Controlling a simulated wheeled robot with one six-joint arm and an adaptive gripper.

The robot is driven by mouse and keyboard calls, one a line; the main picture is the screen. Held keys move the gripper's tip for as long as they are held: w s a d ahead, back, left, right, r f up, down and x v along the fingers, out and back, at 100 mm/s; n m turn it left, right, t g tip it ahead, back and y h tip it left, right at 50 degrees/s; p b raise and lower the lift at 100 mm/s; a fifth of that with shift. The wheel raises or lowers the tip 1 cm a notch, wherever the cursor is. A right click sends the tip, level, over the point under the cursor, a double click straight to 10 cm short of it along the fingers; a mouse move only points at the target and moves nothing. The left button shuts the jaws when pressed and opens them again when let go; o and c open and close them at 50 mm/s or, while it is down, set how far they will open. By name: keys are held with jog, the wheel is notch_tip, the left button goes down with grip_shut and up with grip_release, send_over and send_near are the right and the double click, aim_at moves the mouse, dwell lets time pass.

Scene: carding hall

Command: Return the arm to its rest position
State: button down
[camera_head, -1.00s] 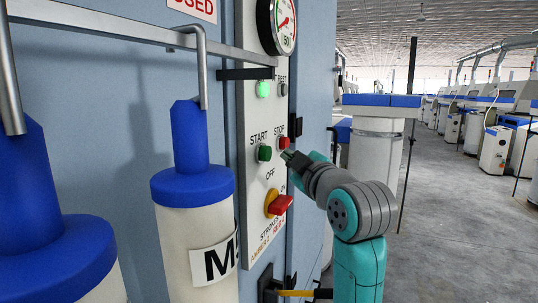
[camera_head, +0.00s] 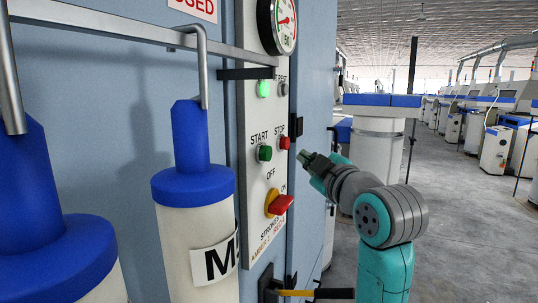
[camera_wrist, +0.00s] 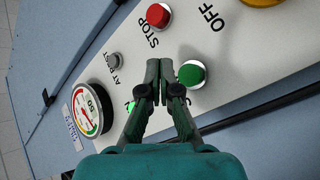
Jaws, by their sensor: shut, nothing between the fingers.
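My gripper (camera_head: 303,156) is shut and empty, in free air to the right of the control panel (camera_head: 254,180) in the head view. A gap shows between its tip and the red STOP button (camera_head: 284,143). The wrist view shows my gripper (camera_wrist: 159,68) with both fingers together in front of the panel (camera_wrist: 246,57). The green START button (camera_wrist: 191,74) is just right of the fingers there, and the STOP button (camera_wrist: 159,16) is above. A green lamp (camera_wrist: 130,106) is partly hidden behind the left finger.
A red-yellow rotary switch (camera_head: 279,204) and a gauge (camera_head: 283,25) are on the panel. Blue-capped white cylinders, one marked M (camera_head: 200,225), hang at the left. A yellow-black handle (camera_head: 310,293) juts out low. Open floor (camera_head: 460,240) lies to the right, with machines beyond.

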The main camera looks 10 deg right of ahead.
jog(key=s+f+m+g+h, duration=0.1)
jog(key=s+f+m, duration=0.2)
jog(key=f, duration=1.2)
jog(key=s+f+m, duration=0.2)
jog(key=s+f, duration=0.1)
jog(key=f, duration=1.1)
jog(key=s+f+m+g+h, duration=0.1)
jog(key=s+f+m, duration=0.2)
jog(key=s+f, duration=1.2)
jog(key=s+f+m+g, duration=0.1)
jog(key=s+f, duration=0.1)
jog(key=s, duration=1.3)
jog(key=s+a+f+m, duration=0.1)
jog(key=s+f+m, duration=0.1)
jog(key=s, duration=1.4)
jog(key=shift+a+f+g+h, duration=0.15)
jog(key=shift+f+g+h, duration=0.15)
jog(key=shift+f+g, duration=0.1)
